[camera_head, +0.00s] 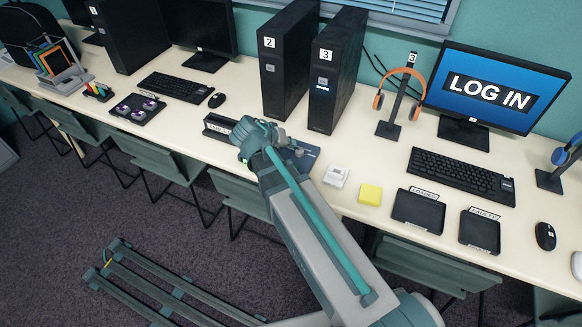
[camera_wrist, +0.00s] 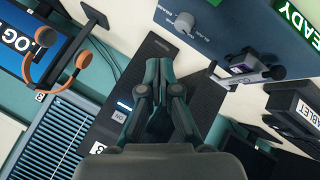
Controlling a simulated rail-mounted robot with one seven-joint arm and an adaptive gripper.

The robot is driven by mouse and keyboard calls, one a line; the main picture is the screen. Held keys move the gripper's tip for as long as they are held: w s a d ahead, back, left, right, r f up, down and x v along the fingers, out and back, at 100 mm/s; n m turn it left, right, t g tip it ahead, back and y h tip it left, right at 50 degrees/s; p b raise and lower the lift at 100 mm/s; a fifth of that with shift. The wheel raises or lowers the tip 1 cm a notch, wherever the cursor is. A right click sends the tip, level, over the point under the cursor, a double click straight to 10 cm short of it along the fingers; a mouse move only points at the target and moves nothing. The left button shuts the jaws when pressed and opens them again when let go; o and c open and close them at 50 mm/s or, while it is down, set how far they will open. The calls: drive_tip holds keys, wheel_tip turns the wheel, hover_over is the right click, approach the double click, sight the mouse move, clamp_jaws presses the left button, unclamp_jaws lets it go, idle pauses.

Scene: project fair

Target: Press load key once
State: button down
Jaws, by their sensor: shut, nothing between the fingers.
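My gripper (camera_head: 283,138) is shut and empty, held over the table in front of the computer towers. Its closed fingers (camera_wrist: 162,72) also show in the wrist view. A dark blue device (camera_head: 307,160) lies partly behind my gripper. In the wrist view the device (camera_wrist: 232,38) has a grey knob (camera_wrist: 185,21), small lettering and a lit green READY sign (camera_wrist: 299,20). I cannot read any label as the load key. My fingertips appear apart from the device.
Tower 3 (camera_head: 336,68) and tower 2 (camera_head: 286,55) stand behind my gripper. A white block (camera_head: 336,176), a yellow block (camera_head: 370,194), a LOADED tray (camera_head: 419,211) and a FAULTY tray (camera_head: 480,231) lie to the right. A small bracket with a purple-striped part (camera_wrist: 243,69) stands beside the device.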

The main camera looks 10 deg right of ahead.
drive_tip(key=shift+f+b, duration=2.5)
drive_tip(key=shift+f, duration=1.85)
drive_tip(key=shift+f, duration=0.1)
drive_tip(key=shift+f+b, duration=0.35)
drive_tip(key=shift+b, duration=0.1)
drive_tip(key=shift+f+b, duration=0.35)
drive_tip(key=shift+f, duration=0.05)
drive_tip(key=shift+r, duration=0.2)
drive_tip(key=shift+r+p, duration=0.45)
drive_tip(key=shift+r, duration=0.25)
drive_tip(key=shift+r+p, duration=1.4)
drive_tip(key=shift+r, duration=1.1)
